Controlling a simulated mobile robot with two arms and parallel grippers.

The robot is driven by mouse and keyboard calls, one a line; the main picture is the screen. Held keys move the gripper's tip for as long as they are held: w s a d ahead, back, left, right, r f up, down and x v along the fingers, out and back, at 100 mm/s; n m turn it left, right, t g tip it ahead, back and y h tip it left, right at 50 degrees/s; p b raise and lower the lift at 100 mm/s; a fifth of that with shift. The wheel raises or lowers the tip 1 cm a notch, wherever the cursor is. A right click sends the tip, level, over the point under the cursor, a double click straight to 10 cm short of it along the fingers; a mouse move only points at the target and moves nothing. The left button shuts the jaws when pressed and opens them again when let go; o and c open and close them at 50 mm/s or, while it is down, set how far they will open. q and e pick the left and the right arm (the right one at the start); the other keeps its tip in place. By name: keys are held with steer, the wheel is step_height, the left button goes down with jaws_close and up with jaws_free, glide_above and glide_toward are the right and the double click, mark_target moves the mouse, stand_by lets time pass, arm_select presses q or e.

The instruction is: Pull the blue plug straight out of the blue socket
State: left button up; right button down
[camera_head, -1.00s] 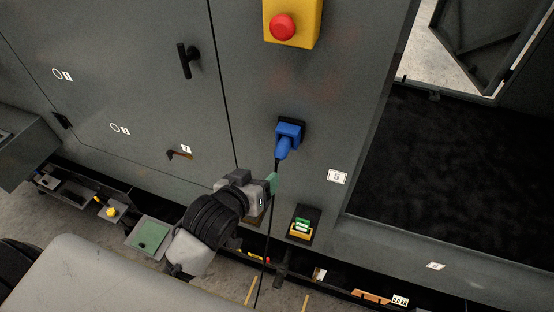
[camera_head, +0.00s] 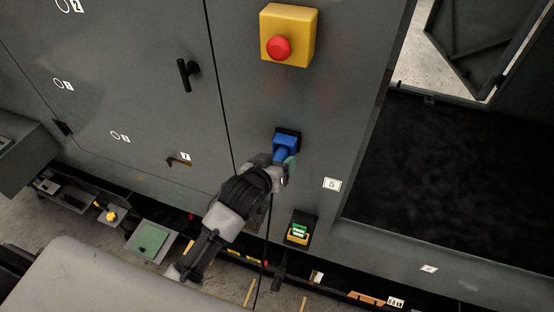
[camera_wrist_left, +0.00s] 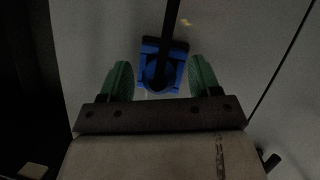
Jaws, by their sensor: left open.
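The blue plug (camera_head: 281,155) sits in the blue socket (camera_head: 287,140) on the grey cabinet front, with a black cable hanging down from it. My left gripper (camera_head: 283,163) is at the plug, and its hand and green fingertip cover the plug's lower part in the head view. In the left wrist view the green fingers of my left gripper (camera_wrist_left: 161,82) are spread apart, with the blue plug (camera_wrist_left: 159,76) between and slightly beyond them. A gap shows on each side, and the black cable crosses above. My right gripper is not in view.
A yellow box with a red button (camera_head: 279,47) is above the socket. A black door handle (camera_head: 187,75) is at upper left. A green and yellow switch (camera_head: 299,231) and a label 5 (camera_head: 332,184) are below right. A dark opening (camera_head: 455,180) is at right.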

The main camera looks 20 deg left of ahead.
arm_select(q)
steer(key=shift+w, duration=0.1)
steer(key=shift+c, duration=0.4)
steer(key=c, duration=1)
steer(key=shift+o, duration=0.2)
steer(key=shift+s+f, duration=0.1)
steer(key=shift+s, duration=0.1)
steer(key=shift+s, duration=2.65)
steer(key=shift+s, duration=0.2)
